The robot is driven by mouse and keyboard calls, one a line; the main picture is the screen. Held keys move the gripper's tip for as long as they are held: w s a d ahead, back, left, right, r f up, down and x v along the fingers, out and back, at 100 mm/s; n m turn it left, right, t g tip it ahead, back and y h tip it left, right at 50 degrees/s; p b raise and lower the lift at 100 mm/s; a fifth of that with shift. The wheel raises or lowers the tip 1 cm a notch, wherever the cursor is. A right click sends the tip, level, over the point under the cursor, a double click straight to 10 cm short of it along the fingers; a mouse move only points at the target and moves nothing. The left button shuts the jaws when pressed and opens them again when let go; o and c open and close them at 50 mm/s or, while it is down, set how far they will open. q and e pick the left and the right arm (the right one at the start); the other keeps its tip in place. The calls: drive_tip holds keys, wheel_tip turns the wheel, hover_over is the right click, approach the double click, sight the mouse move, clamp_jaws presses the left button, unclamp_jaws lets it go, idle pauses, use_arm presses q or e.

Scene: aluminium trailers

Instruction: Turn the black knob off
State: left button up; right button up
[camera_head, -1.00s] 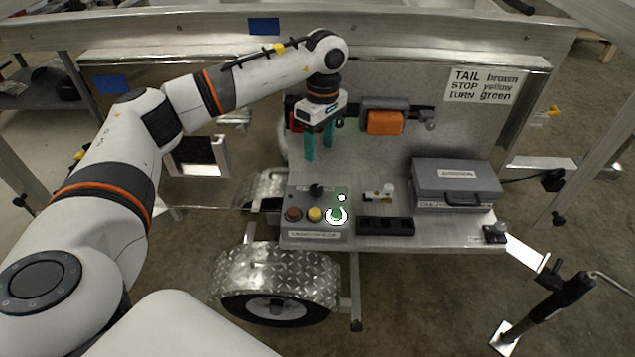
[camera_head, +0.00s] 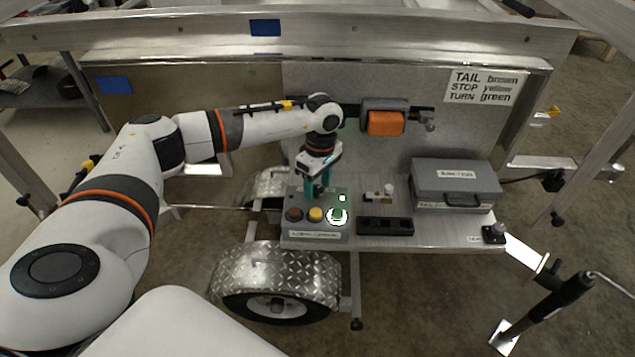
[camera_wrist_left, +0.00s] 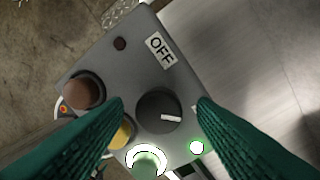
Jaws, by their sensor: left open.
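The black knob (camera_wrist_left: 158,111) sits on a grey control box (camera_head: 318,226), with a white pointer line aimed to the right in the left wrist view, not toward the OFF label (camera_wrist_left: 161,50). Brown (camera_wrist_left: 84,92), yellow (camera_wrist_left: 122,133) and lit green (camera_wrist_left: 146,166) buttons are beside it, and a small green lamp (camera_wrist_left: 197,147) glows. My left gripper (camera_head: 318,195) is open just above the box, its two green fingers on either side of the knob. In the head view the gripper mostly hides the knob. Whether the fingers touch it I cannot tell. My right gripper is not in view.
A black slotted block (camera_head: 385,226) and a grey case (camera_head: 456,183) stand right of the box on the trailer deck. An orange-and-grey device (camera_head: 385,122) is on the upright panel behind. The trailer wheel and fender (camera_head: 275,275) are in front.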

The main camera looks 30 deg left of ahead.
use_arm(q)
drive_tip(key=c, duration=1)
drive_tip(key=shift+o, duration=0.2)
drive_tip(key=n, duration=0.4)
drive_tip(key=shift+n, duration=0.3)
drive_tip(key=n, duration=0.4)
drive_tip(key=shift+a+r+n+h, duration=0.1)
drive_tip(key=shift+n+h, duration=0.2)
drive_tip(key=n+p, duration=0.1)
drive_tip(key=n, duration=0.3)
drive_tip(key=shift+n+t, duration=0.3)
drive_tip(key=shift+n+p, duration=0.35)
drive_tip(key=shift+n, duration=1.75)
drive_tip(key=shift+a, duration=0.1)
